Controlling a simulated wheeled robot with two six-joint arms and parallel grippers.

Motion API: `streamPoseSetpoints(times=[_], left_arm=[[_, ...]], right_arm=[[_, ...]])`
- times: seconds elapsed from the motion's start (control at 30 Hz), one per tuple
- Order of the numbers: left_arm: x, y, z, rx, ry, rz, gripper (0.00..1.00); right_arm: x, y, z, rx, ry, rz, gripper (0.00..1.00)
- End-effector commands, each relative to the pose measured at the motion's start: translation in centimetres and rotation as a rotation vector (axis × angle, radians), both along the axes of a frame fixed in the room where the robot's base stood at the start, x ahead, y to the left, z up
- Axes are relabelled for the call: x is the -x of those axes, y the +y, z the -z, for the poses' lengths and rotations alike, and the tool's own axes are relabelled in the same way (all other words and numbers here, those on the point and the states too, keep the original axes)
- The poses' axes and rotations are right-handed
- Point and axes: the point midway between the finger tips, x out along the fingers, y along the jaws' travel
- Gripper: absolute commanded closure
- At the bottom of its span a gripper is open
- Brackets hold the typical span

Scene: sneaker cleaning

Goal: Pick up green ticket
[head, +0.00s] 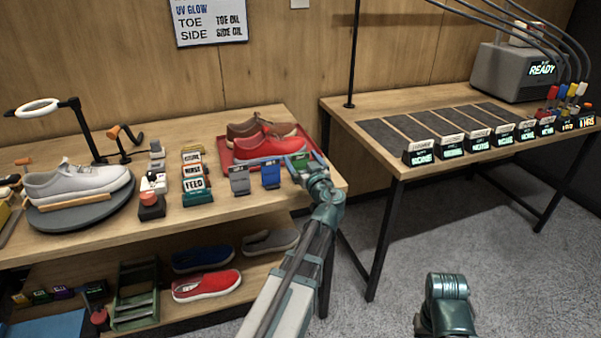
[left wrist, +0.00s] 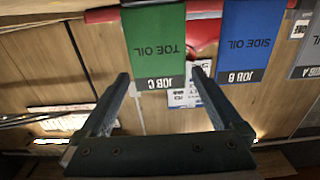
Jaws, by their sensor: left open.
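The green ticket (left wrist: 157,42), marked TOE OIL and JOB C, fills the upper middle of the left wrist view. In the head view only a small green part of the ticket (head: 299,158) shows beside my left gripper (head: 296,170), at the right end of the ticket row. My left gripper is open and empty. In the left wrist view its fingers (left wrist: 160,76) point toward the ticket's JOB C end, one to each side of it. The right gripper is not in view; only part of my right arm shows at the bottom right of the head view.
A blue ticket (head: 271,175) marked JOB B stands close beside the green one, then a grey ticket (head: 239,181). Behind them a red tray (head: 229,151) holds a red shoe (head: 270,144) and a brown shoe. A second table (head: 375,105) stands to the right, across a gap.

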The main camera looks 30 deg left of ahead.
Motion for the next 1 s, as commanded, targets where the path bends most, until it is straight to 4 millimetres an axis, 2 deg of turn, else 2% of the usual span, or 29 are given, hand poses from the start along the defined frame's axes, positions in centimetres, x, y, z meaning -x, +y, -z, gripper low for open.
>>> streamPoseSetpoints(times=[0.07, 0.3, 0.83, 0.87, 1.0], left_arm=[[-0.76, 0.76, -0.01, 0.0, 0.0, -0.002, 0.0], [-0.73, 0.84, -0.01, 0.0, 0.0, 0.0, 0.02], [-0.72, 0.82, -0.02, 0.0, 0.0, 0.0, 0.97], [-0.72, 0.82, -0.02, 0.0, 0.0, 0.0, 1.0], [-0.72, 0.82, -0.02, 0.0, 0.0, 0.0, 1.0]], right_arm=[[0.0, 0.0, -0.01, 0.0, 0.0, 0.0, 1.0], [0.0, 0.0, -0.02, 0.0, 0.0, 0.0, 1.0], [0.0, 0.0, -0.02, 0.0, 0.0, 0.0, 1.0], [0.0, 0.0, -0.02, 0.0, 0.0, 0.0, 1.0], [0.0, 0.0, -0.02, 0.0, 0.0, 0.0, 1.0]])
